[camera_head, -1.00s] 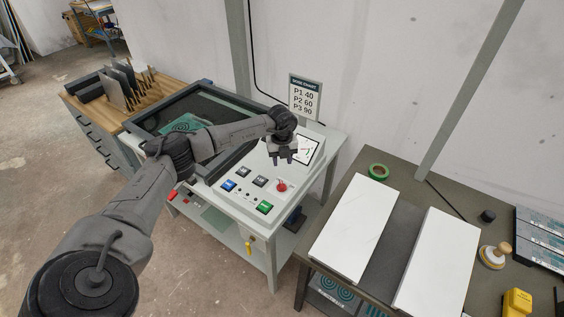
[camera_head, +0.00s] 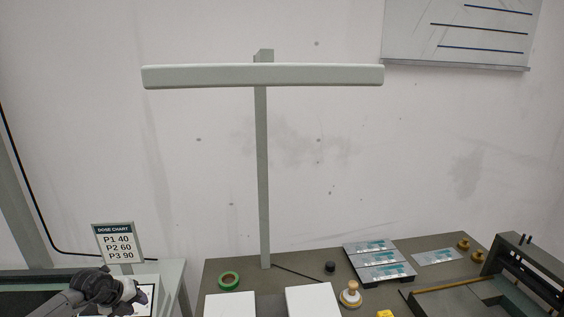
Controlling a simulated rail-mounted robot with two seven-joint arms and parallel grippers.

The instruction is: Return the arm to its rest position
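My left arm enters at the bottom left, with its dark grey wrist (camera_head: 95,286) above the processor's control panel. My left gripper (camera_head: 122,304) is at the lower edge, in front of the panel's small screen (camera_head: 144,300). Its fingers are too small and too much hidden to tell whether they are open or shut. I see nothing held. My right arm and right gripper are out of view.
The dose chart sign (camera_head: 118,243) stands behind the panel. On the right, a dark table (camera_head: 225,267) bears green tape (camera_head: 229,280), white boards (camera_head: 312,300), a wooden-knobbed stamp (camera_head: 350,295) and a tray of plates (camera_head: 380,262). A lamp post (camera_head: 263,180) rises behind.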

